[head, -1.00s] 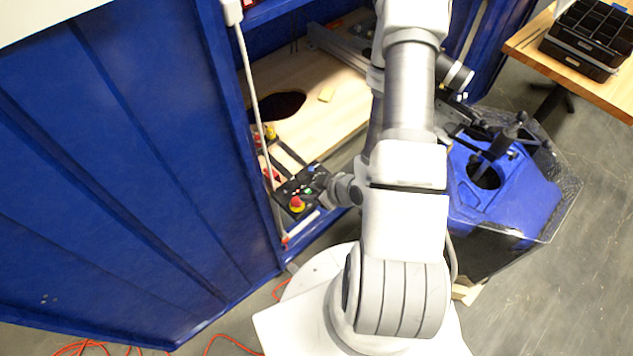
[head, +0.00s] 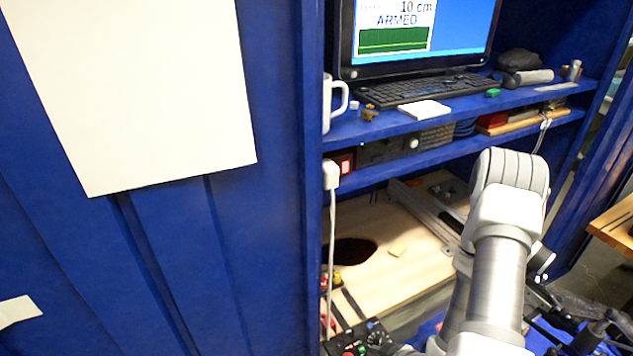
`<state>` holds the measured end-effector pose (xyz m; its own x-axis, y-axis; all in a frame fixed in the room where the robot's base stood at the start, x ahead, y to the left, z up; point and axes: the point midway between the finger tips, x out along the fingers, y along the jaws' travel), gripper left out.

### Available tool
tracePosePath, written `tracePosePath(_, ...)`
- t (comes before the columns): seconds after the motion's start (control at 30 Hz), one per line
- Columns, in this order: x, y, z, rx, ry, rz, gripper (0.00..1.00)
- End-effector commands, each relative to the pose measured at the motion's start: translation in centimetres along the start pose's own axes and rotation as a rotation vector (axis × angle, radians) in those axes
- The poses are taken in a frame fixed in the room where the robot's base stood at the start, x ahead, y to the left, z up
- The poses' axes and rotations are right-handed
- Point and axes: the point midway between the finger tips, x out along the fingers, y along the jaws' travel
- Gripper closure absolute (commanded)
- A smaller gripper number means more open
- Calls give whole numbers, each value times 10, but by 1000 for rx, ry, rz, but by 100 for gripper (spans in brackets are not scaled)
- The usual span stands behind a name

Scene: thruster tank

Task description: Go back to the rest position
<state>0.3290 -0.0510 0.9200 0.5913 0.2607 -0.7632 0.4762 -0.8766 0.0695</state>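My arm rises at the lower right of the head view, its white elbow in front of the blue cabinet. My gripper (head: 386,343) is small and dark at the bottom edge, beside a black control box (head: 350,347) with coloured buttons. The frame cuts off most of it, so I cannot see whether its fingers are open or shut, or whether it touches the box.
A monitor (head: 425,30) reading "ARMED" and a keyboard (head: 425,88) stand on the cabinet shelf, with a white mug (head: 328,105) at its left. Below lies a wooden board (head: 405,275) with a dark hole. A wooden table (head: 615,225) is at the right.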

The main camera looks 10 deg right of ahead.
Motion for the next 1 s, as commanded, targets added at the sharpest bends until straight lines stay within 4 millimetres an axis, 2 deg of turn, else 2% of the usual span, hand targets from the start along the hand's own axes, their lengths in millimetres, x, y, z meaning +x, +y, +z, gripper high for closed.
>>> tracePosePath(0.17, -3, 12, -8, -21, -26, 15, 59)
tracePosePath(0.47, -28, 58, -48, -56, -156, 107, 59)
tracePosePath(0.73, -69, 84, -94, -24, -239, 208, 59)
tracePosePath(1.0, -121, 86, -141, 55, -277, 292, 59)
